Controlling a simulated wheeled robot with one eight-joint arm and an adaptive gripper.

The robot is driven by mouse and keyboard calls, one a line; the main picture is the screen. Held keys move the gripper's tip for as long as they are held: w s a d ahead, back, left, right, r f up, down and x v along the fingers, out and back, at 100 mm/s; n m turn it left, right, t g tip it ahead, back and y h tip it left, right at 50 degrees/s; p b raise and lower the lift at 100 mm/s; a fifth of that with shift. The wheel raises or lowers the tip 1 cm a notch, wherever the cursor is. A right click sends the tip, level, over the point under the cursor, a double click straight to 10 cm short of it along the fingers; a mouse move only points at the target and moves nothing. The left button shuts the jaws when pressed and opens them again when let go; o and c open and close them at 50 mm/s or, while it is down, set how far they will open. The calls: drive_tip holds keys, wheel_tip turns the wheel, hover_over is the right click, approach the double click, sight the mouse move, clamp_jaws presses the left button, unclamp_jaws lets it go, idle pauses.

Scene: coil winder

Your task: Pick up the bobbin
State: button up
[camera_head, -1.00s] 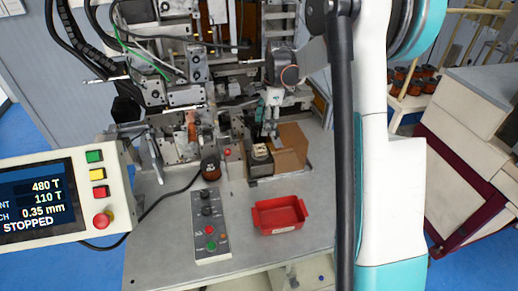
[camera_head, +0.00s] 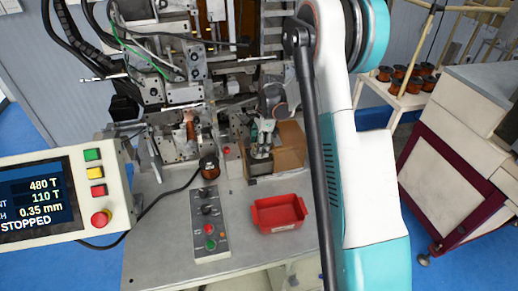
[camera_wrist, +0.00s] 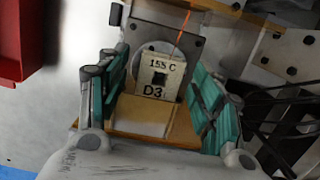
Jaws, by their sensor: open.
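The bobbin (camera_wrist: 158,75) shows in the wrist view as a cream square face with a dark square hole, marked "155 C" and "D3". It sits against a grey block (camera_wrist: 189,47) with a round recess. My gripper (camera_wrist: 160,83) is open, one teal finger on each side of the bobbin, with gaps visible between. A tan surface lies between the fingers, nearer the palm; I cannot tell what it belongs to. In the head view my gripper (camera_head: 262,143) is down at the dark holder (camera_head: 251,170) and hides most of the bobbin.
A cardboard-brown box (camera_head: 290,147) stands close right of the gripper. Winder machinery (camera_head: 185,90) rises behind. A red tray (camera_head: 279,214) and a button box (camera_head: 209,222) are in front on the grey table.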

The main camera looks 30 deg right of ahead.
drive_tip(key=c, duration=0.9)
drive_tip(key=shift+r, duration=0.1)
wheel_tip(320, 180, up, 20)
drive_tip(key=shift+f+p, duration=0.1)
drive_tip(key=shift+p, duration=0.35)
